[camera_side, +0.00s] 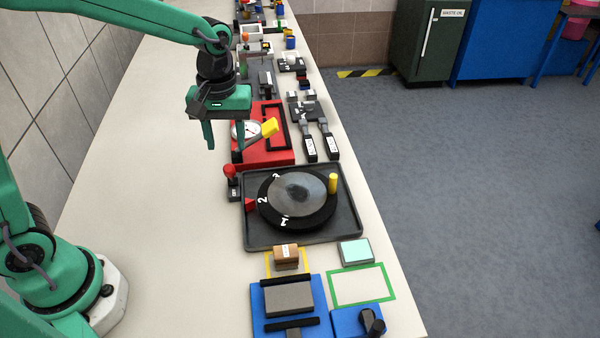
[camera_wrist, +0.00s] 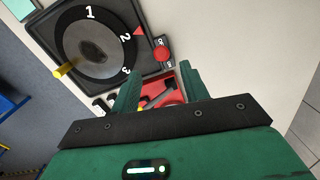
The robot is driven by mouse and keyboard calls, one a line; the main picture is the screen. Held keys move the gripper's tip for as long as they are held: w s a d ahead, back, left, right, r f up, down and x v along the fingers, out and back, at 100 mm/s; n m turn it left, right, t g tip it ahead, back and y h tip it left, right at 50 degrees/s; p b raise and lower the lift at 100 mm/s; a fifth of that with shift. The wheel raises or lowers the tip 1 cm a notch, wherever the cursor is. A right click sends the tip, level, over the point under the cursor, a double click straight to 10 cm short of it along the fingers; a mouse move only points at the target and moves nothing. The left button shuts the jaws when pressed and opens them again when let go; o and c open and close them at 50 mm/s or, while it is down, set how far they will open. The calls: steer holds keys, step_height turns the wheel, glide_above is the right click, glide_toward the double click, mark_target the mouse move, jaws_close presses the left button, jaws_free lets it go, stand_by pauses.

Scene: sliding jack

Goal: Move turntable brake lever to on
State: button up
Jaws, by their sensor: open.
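The turntable (camera_side: 297,199) is a dark disc with a metal centre, a yellow peg and white numbers, set in a dark square tray. It also shows at the upper left of the wrist view (camera_wrist: 95,45). The brake lever (camera_side: 230,172) has a red knob and stands at the tray's left edge on a small dark base. In the wrist view the red knob (camera_wrist: 163,53) sits between small white labels, too small to read surely. My gripper (camera_side: 225,143) is open and empty, above and behind the lever. In the wrist view its fingers (camera_wrist: 160,80) point toward the knob without touching it.
A red box with a gauge and a yellow-ended handle (camera_side: 268,128) stands just behind the turntable, close to my gripper. Black-handled levers (camera_side: 318,145) are to its right. Blue fixtures (camera_side: 290,300) stand in front. The bench left of the lever is clear.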

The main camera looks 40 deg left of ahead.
mark_target(229, 165)
steer(key=shift+s+a+f, duration=0.1)
steer(key=shift+f, duration=1.85)
steer(key=shift+s+a+f, duration=0.1)
steer(key=shift+f, duration=1.8)
steer(key=shift+c, duration=0.5)
steer(key=shift+w, duration=0.1)
jaws_close()
